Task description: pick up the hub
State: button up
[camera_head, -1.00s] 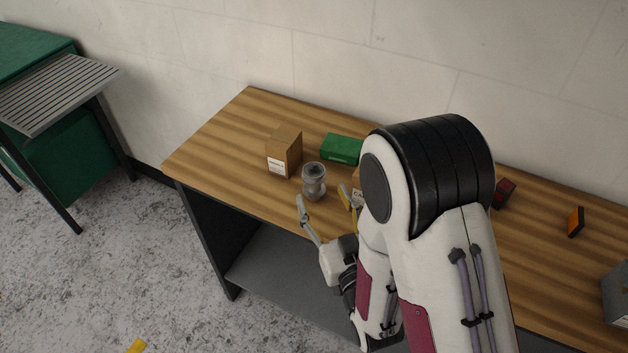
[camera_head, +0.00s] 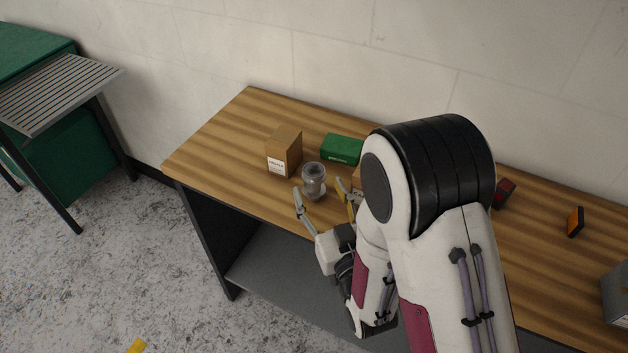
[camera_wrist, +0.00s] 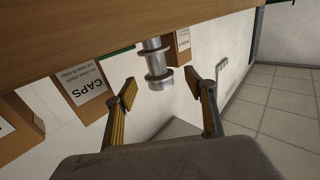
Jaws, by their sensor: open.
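The hub (camera_head: 313,181) is a grey metal, spool-shaped part standing upright near the front edge of the wooden bench (camera_head: 225,160). In the wrist view the hub (camera_wrist: 156,64) shows ahead, between the two fingers and beyond their tips. My gripper (camera_head: 325,190) is open and empty at the bench's front edge, just in front of the hub. In the wrist view my gripper's (camera_wrist: 160,84) yellow-padded fingers are spread apart, and no contact with the hub shows.
A brown box (camera_head: 284,152) stands close behind the hub at left, and a green box (camera_head: 342,149) lies behind it. Another carton, labelled CAPS (camera_wrist: 85,82), is to the right, mostly hidden by my arm. A red item (camera_head: 504,193) and an orange item (camera_head: 575,221) lie farther right.

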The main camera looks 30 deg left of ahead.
aim_at(314, 177)
jog(key=shift+x, duration=2.6)
jog(key=shift+d, duration=0.1)
jog(key=c, duration=1.4)
